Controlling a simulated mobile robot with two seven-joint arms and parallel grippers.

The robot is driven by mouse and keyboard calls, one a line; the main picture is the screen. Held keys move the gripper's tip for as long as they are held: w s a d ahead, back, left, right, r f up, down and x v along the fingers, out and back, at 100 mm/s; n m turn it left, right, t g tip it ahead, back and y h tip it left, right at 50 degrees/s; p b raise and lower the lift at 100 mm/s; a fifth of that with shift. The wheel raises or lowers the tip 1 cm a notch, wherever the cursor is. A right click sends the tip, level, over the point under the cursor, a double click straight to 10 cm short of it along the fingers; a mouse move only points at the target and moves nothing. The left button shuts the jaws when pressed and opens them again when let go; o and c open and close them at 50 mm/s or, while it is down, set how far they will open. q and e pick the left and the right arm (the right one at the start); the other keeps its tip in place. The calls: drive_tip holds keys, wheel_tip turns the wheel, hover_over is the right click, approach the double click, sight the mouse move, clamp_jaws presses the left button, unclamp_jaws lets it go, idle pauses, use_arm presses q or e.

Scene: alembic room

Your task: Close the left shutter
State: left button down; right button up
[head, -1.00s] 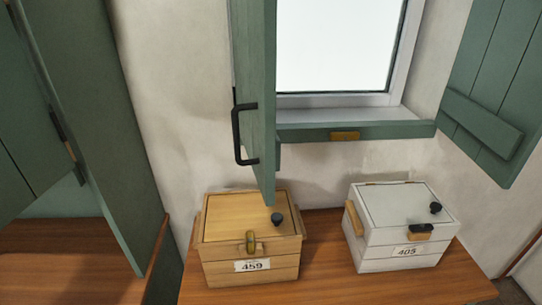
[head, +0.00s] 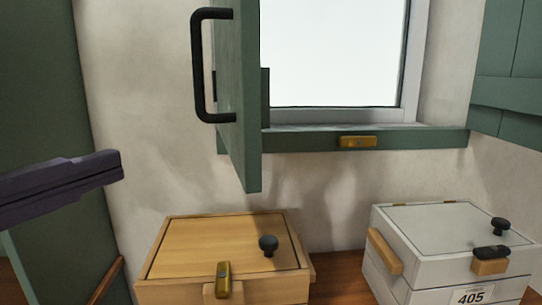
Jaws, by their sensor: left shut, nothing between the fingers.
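The left shutter (head: 245,110) is a green panel seen nearly edge-on. It stands open, sticking out from the wall at the left side of the window (head: 335,50). A black bar handle (head: 198,70) is on its left face. My left gripper (head: 112,167), dark purple-grey, comes in from the left edge. It is shut and empty, apart from the shutter, lower than the handle and to its left. My right gripper is not in view.
A green sill with a brass catch (head: 358,142) runs under the window. The right shutter (head: 505,70) stands open at the right. A wooden box (head: 200,250) and a white box (head: 440,235) stand on the wooden top below. A green panel (head: 45,100) is at the left.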

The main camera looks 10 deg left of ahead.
use_arm(q)
drive_tip(key=p, duration=0.2)
approach(240, 134)
drive_tip(key=w+a, duration=0.2)
drive_tip(key=w, duration=0.1)
drive_tip(key=w+d, duration=0.1)
drive_tip(key=d+p, duration=0.1)
drive_tip(key=d, duration=0.1)
drive_tip(key=shift+w+r, duration=0.2)
drive_tip(key=shift+w, duration=0.2)
drive_tip(key=shift+w+d+f, duration=0.15)
drive_tip(key=shift+w+d, duration=0.05)
drive_tip(key=shift+d, duration=0.25)
